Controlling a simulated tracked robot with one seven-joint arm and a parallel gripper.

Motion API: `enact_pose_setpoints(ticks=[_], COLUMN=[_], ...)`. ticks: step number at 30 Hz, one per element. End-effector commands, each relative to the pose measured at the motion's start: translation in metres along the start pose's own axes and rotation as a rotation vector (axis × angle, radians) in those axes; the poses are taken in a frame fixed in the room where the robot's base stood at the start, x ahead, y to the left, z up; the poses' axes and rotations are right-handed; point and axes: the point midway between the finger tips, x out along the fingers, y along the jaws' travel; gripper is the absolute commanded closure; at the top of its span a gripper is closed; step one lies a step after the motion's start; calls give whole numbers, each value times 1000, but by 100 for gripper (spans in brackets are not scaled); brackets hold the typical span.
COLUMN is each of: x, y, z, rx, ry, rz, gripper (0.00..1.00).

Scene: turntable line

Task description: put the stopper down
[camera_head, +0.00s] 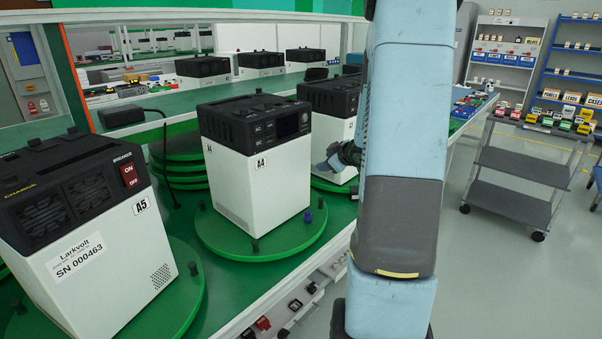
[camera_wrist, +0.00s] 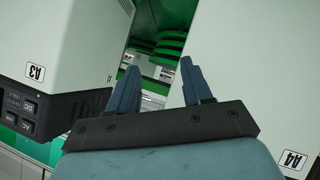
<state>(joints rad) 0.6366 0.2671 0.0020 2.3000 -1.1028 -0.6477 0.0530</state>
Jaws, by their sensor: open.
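My gripper (camera_head: 332,161) is at the gap between the A4 unit (camera_head: 262,185) and the unit behind it, partly hidden by my arm. In the wrist view my gripper (camera_wrist: 158,80) has its two blue fingers apart, with nothing held between them. Dark pegs (camera_head: 308,217) also stand around this rim. No stopper can be made out in the wrist view.
The A3 unit (camera_wrist: 60,60) and the A4 unit (camera_wrist: 262,90) flank my gripper closely in the wrist view. The A5 unit (camera_head: 95,235) stands at the near left. Stacked green discs (camera_head: 180,172) lie behind A4. A grey cart (camera_head: 520,165) stands right, across open floor.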

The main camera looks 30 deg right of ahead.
Motion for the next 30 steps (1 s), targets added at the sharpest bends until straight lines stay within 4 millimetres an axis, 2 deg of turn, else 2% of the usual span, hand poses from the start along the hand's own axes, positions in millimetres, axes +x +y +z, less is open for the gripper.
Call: enact_pose_setpoints(ticks=[1,6,14,20,26,30], x=[-9,-42,-106,-161,-218,-258], y=[1,2,-21,-57,-108,-150], z=[-16,-54,-99,-120,-132,-134], rx=[-3,31,142,260,379,459], ry=[-24,-120,-244,-323,-392,-437], rz=[31,128,220,229,176,102], gripper=[50,50,50,50,50,50])
